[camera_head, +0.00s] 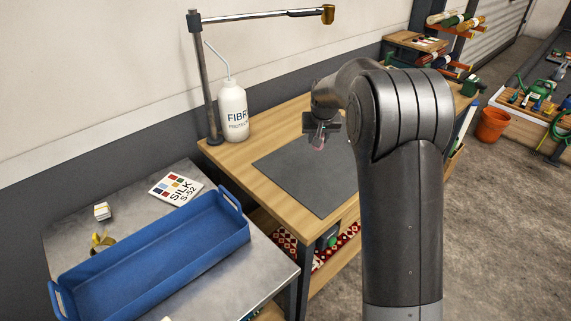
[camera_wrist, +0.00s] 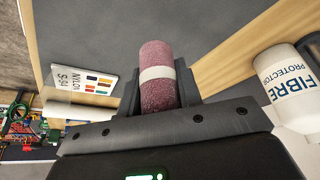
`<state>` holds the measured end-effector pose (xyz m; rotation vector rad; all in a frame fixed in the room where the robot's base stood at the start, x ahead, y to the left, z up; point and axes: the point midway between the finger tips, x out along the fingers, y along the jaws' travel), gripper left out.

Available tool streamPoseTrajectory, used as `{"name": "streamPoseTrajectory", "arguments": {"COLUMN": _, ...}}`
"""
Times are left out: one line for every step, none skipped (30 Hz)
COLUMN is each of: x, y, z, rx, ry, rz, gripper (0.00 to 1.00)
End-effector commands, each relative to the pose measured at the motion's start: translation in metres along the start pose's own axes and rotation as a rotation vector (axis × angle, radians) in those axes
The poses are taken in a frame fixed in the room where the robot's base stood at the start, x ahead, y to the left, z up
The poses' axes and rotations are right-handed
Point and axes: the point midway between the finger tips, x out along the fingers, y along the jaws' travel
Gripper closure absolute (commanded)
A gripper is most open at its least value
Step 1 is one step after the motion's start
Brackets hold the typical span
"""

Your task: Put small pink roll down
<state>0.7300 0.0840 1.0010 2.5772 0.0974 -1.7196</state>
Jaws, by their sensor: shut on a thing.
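The small pink roll (camera_wrist: 157,92) shows in the wrist view as a fuzzy mauve-pink cylinder with a white band around its middle. My gripper (camera_wrist: 157,90) is shut on it, with one dark finger on each side. In the head view the roll (camera_head: 318,146) is a small pink patch under my gripper (camera_head: 319,140), over the dark grey mat (camera_head: 305,185) on the wooden bench. Whether the roll touches the mat or hangs above it, I cannot tell. My arm hides the right part of the mat.
A white FIBRE PROTECTOR bottle (camera_head: 232,110) and a lamp post (camera_head: 204,90) stand at the bench's back left. A NYLON card (camera_wrist: 88,85) lies near the mat. A blue tray (camera_head: 160,262) and a SILK card (camera_head: 176,189) are on the metal table. Most visible mat is clear.

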Motion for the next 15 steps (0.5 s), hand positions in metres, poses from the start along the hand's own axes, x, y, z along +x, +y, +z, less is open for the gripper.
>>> {"name": "streamPoseTrajectory", "arguments": {"x": 0.006, "y": -0.010, "z": 0.000, "rx": -0.005, "ry": -0.002, "rz": -0.002, "gripper": 0.90}}
{"name": "streamPoseTrajectory", "arguments": {"x": 0.010, "y": -0.015, "z": -0.001, "rx": -0.006, "ry": -0.003, "rz": -0.002, "gripper": 0.90}}
{"name": "streamPoseTrajectory", "arguments": {"x": 0.016, "y": -0.023, "z": -0.001, "rx": -0.007, "ry": -0.003, "rz": -0.002, "gripper": 0.90}}
{"name": "streamPoseTrajectory", "arguments": {"x": 0.021, "y": -0.030, "z": -0.002, "rx": -0.007, "ry": -0.003, "rz": -0.002, "gripper": 0.90}}
{"name": "streamPoseTrajectory", "arguments": {"x": 0.025, "y": -0.036, "z": -0.003, "rx": -0.007, "ry": -0.002, "rz": -0.003, "gripper": 0.90}}
{"name": "streamPoseTrajectory", "arguments": {"x": 0.033, "y": -0.045, "z": -0.003, "rx": -0.008, "ry": -0.003, "rz": -0.002, "gripper": 0.90}}
{"name": "streamPoseTrajectory", "arguments": {"x": 0.037, "y": -0.052, "z": -0.004, "rx": -0.007, "ry": -0.002, "rz": -0.002, "gripper": 0.90}}
{"name": "streamPoseTrajectory", "arguments": {"x": 0.042, "y": -0.058, "z": -0.005, "rx": -0.007, "ry": -0.002, "rz": -0.002, "gripper": 0.90}}
{"name": "streamPoseTrajectory", "arguments": {"x": 0.048, "y": -0.066, "z": -0.006, "rx": -0.006, "ry": -0.002, "rz": -0.002, "gripper": 0.90}}
{"name": "streamPoseTrajectory", "arguments": {"x": 0.053, "y": -0.072, "z": -0.007, "rx": -0.006, "ry": -0.002, "rz": -0.001, "gripper": 0.90}}
{"name": "streamPoseTrajectory", "arguments": {"x": 0.057, "y": -0.077, "z": -0.007, "rx": -0.006, "ry": -0.002, "rz": -0.001, "gripper": 0.90}}
{"name": "streamPoseTrajectory", "arguments": {"x": 0.062, "y": -0.084, "z": -0.008, "rx": -0.005, "ry": -0.002, "rz": -0.001, "gripper": 0.90}}
{"name": "streamPoseTrajectory", "arguments": {"x": 0.065, "y": -0.088, "z": -0.009, "rx": -0.005, "ry": -0.002, "rz": -0.001, "gripper": 0.90}}
{"name": "streamPoseTrajectory", "arguments": {"x": 0.068, "y": -0.092, "z": -0.009, "rx": -0.005, "ry": -0.002, "rz": -0.001, "gripper": 0.90}}
{"name": "streamPoseTrajectory", "arguments": {"x": 0.071, "y": -0.097, "z": -0.010, "rx": -0.004, "ry": -0.001, "rz": -0.001, "gripper": 0.90}}
